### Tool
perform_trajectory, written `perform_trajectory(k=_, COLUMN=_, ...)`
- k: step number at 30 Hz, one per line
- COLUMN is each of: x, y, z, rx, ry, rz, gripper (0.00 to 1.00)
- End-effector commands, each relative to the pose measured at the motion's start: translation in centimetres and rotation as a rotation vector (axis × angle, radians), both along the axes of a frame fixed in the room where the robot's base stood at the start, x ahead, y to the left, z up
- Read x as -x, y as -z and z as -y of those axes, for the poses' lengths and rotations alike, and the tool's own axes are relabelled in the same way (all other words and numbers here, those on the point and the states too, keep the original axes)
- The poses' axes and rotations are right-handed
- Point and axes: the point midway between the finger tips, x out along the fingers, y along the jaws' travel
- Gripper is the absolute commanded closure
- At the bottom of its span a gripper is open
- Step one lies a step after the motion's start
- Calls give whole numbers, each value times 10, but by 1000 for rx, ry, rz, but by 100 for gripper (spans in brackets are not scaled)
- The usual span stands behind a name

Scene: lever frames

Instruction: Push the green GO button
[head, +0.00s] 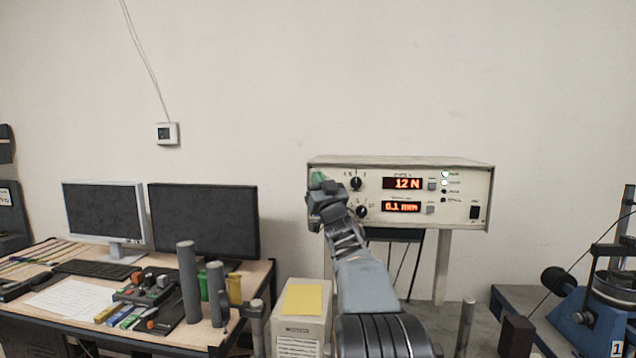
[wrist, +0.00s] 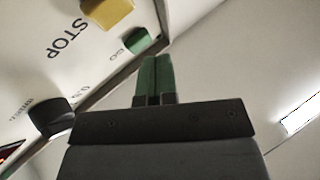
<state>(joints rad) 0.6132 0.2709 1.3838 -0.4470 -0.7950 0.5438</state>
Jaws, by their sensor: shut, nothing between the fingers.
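The green GO button (wrist: 137,40) is on the white panel of the control box (head: 400,165), beside the printed word GO in the wrist view. My gripper (wrist: 155,59) is shut and empty, with its two green fingers side by side. In that view its tips are just below and to the right of the button; I cannot tell whether they touch. In the head view my gripper (head: 321,183) is at the left end of the box's front. It covers that part of the panel, and the button cannot be told from the green fingers there.
A yellow button (wrist: 108,12) marked STOP and a black knob (wrist: 51,117) are near the GO button. Two monitors (head: 203,221) and several posts (head: 188,283) stand on the left desk. Blue equipment (head: 590,315) is at right.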

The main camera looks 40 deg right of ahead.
Motion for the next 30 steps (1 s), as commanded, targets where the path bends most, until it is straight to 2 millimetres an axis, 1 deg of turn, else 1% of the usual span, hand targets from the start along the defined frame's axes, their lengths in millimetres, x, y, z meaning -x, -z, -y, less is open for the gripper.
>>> perform_trajectory(k=3, x=3, y=2, z=-3, rx=1, ry=-1, rz=1, gripper=100)
perform_trajectory(k=14, x=5, y=1, z=-5, rx=0, ry=0, rz=0, gripper=100)
perform_trajectory(k=22, x=22, y=4, z=-22, rx=2, ry=0, rz=2, gripper=100)
perform_trajectory(k=30, x=37, y=2, z=-36, rx=1, ry=-1, rz=0, gripper=100)
